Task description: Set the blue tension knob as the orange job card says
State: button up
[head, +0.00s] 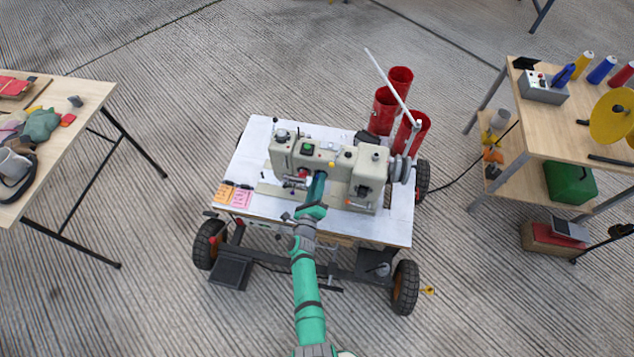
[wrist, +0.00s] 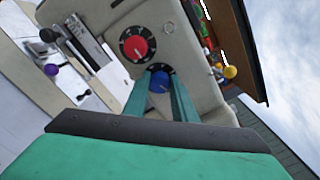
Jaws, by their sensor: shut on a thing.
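The blue tension knob (wrist: 159,82) is on the face of the sewing machine (head: 330,165), with a dark dial ring around it. In the wrist view, the two green fingers of my gripper (wrist: 160,92) are at its sides, shut on it. In the head view, my gripper (head: 317,185) reaches the machine's front and hides the blue knob. The orange job card (head: 224,192) lies at the left front of the white tabletop; its writing is too small to read. A red knob (wrist: 137,46) with white marks around it sits beside the blue one.
A pink card (head: 241,198) lies beside the orange card.

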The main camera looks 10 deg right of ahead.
jog(key=shift+d+m, duration=0.1)
jog(key=shift+m, duration=1.7)
jog(key=o, duration=1)
jog(key=shift+o, duration=0.2)
jog(key=v, duration=1.1)
